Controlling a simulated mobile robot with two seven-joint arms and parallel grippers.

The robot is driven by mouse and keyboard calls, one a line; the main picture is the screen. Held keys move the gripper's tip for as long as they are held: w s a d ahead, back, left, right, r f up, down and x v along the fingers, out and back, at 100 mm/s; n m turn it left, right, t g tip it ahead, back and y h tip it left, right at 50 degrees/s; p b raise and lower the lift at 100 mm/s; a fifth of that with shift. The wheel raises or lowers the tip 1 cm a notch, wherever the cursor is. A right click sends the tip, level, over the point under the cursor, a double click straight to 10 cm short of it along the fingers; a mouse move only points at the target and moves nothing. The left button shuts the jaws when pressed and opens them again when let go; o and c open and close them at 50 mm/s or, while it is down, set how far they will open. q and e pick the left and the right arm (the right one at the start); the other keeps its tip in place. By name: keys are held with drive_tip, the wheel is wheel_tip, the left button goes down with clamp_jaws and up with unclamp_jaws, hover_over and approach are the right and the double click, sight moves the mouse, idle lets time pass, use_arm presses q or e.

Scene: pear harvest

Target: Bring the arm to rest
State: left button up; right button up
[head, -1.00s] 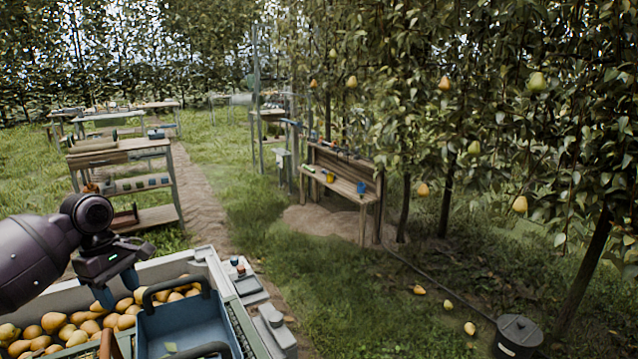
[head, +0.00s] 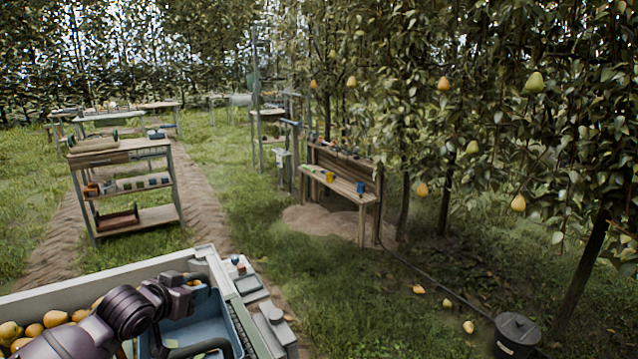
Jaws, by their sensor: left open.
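My left arm comes in from the bottom left, folded low over the front of the picture. Its dark gripper (head: 192,286) is over the upper part of a blue basket (head: 208,318) and hides part of it. The jaws are open and I see nothing held in them; the fingertips are hard to make out. A pale crate (head: 100,281) holds several yellow pears (head: 52,319), partly hidden behind the arm. My right gripper is not in view.
A wooden bench (head: 345,187) with small items stands mid-view. Shelved tables (head: 140,217) stand at the left. Pear trees (head: 470,120) fill the right, with fallen pears (head: 468,327) and a dark lidded bucket (head: 517,333) below.

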use_arm(q)
drive_tip(key=s+f+n+y, duration=0.1)
drive_tip(key=s+f, duration=0.7)
drive_tip(key=s, duration=0.4)
drive_tip(key=s+f+n+g+y, duration=0.1)
drive_tip(key=s+f, duration=0.7)
drive_tip(key=s, duration=0.4)
drive_tip(key=s+f+n+y, duration=0.1)
drive_tip(key=s+f, duration=0.7)
drive_tip(key=s, duration=0.4)
drive_tip(key=shift+s+y, duration=0.15)
drive_tip(key=shift+y, duration=0.25)
drive_tip(key=shift+f, duration=0.1)
